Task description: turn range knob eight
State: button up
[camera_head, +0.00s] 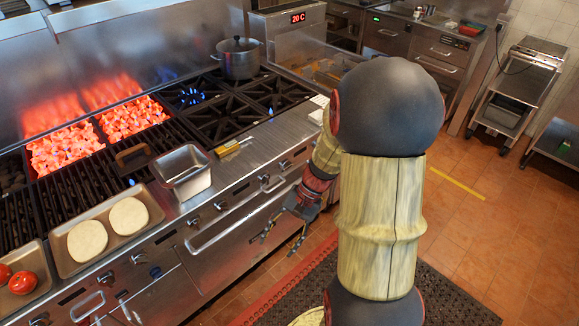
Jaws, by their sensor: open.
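The range (240,190) is a steel cooking line running across the left of the view, with a row of small dark knobs along its front. Two knobs show near its right end, one (285,164) close to the arm and one (264,179) left of it. Another knob (220,205) sits farther left. No numbers are readable, so I cannot tell which is knob eight. My gripper (279,246) is open and empty, fingers pointing down and left. It appears in front of the range, below the right knobs in the picture. My arm hides the panel's right end.
A steel pan (182,172) stands at the counter edge above the knobs. A pot (238,58) sits on the back burners. Red glowing coals (65,148) and blue flames lie on the left and middle. An oven handle (225,228) juts out.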

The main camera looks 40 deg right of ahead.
jog(key=w+d+f+m+t+y, duration=0.3)
jog(key=w+d+f+m+t, duration=0.3)
jog(key=w+f+m, duration=0.1)
jog(key=m+t+h+p, duration=0.1)
jog(key=m+t+h, duration=0.75)
jog(key=t, duration=0.25)
send_near(289, 167)
jog(key=w, duration=0.2)
jog(key=shift+m+y, duration=0.25)
jog(key=shift+w+a+r+b, duration=0.15)
jog(key=shift+w+b, duration=0.3)
jog(key=shift+w, duration=1.45)
jog(key=shift+w+a+f+b, duration=0.1)
jog(key=shift+w+b, duration=0.3)
jog(key=shift+w, duration=1.5)
jog(key=c, duration=0.3)
jog(key=c, duration=0.8)
jog(key=shift+c, duration=0.3)
